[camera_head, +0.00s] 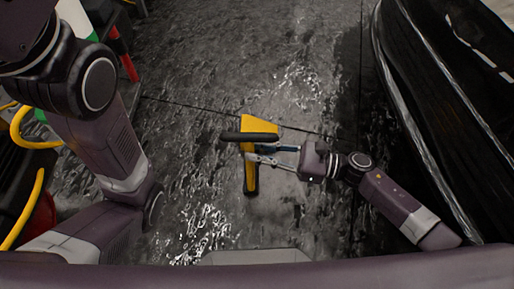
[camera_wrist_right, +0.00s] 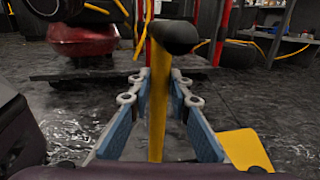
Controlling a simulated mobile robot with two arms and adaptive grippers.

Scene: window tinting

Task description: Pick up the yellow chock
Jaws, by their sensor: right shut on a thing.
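The yellow chock (camera_head: 259,126) is below the middle of the head view, a yellow body with a yellow shaft and a black crossbar on top. My right gripper (camera_head: 254,157) reaches it from the right and is shut on it. In the right wrist view the yellow shaft (camera_wrist_right: 158,105) stands upright between the blue finger pads, with the black bar end above. A yellow part with a black edge (camera_wrist_right: 243,150) shows at lower right. I cannot tell whether the chock touches the floor. My left arm shows at the left, but its gripper is not in view.
A dark car side (camera_head: 425,95) runs along the right. Equipment with a yellow hose (camera_head: 22,130) and a red-black item (camera_head: 124,52) stands at the left. In the right wrist view a red round object (camera_wrist_right: 85,50) stands behind. The wet grey floor ahead is clear.

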